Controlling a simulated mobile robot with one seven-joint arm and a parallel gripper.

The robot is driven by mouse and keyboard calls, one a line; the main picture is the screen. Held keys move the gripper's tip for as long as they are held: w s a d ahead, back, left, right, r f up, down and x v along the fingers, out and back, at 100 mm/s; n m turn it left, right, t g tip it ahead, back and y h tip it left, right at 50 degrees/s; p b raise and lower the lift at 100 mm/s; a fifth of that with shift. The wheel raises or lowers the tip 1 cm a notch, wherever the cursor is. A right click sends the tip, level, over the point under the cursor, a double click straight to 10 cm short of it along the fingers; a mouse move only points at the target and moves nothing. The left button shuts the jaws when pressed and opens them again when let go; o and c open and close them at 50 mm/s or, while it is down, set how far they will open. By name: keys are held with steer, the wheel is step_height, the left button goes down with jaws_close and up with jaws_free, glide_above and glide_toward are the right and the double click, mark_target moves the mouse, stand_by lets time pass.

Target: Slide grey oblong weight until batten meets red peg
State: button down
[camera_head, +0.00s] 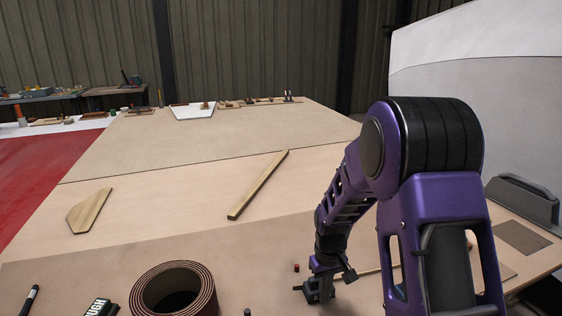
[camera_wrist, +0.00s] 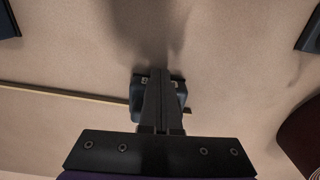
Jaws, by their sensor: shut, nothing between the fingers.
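My gripper (camera_head: 318,295) is low over the near part of the bench, with its fingers shut and nothing between them. In the wrist view my gripper (camera_wrist: 157,85) has its fingertips over or against a dark blue-grey block (camera_wrist: 137,108), which seems to be the oblong weight; contact is unclear. The thin pale batten (camera_wrist: 60,92) runs from the left edge to the block, and a short end shows right of the fingers. In the head view the batten (camera_head: 372,271) is partly hidden by my arm. The small red peg (camera_head: 296,267) stands left of and beyond my gripper; it is not visible in the wrist view.
Other dark blocks show at the wrist view's upper left (camera_wrist: 8,20) and upper right (camera_wrist: 309,32). A wooden strip (camera_head: 258,185) and a wooden plate (camera_head: 89,211) lie farther back.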

steer(key=shift+w+a, duration=0.25)
steer(key=shift+w, duration=0.55)
steer(key=shift+w+a, duration=0.25)
steer(key=shift+w, duration=0.5)
steer(key=shift+w+a, duration=0.25)
steer(key=shift+w, duration=0.55)
steer(key=shift+s+p, duration=0.1)
steer(key=shift+p, duration=0.2)
steer(key=shift+s+d+r, duration=0.25)
steer(key=shift+s+r, duration=0.05)
steer(key=shift+s, duration=0.4)
steer(key=shift+s+d+r, duration=0.25)
steer(key=shift+s, duration=0.45)
steer(key=shift+r+p, duration=3.1)
steer(key=shift+r, duration=0.9)
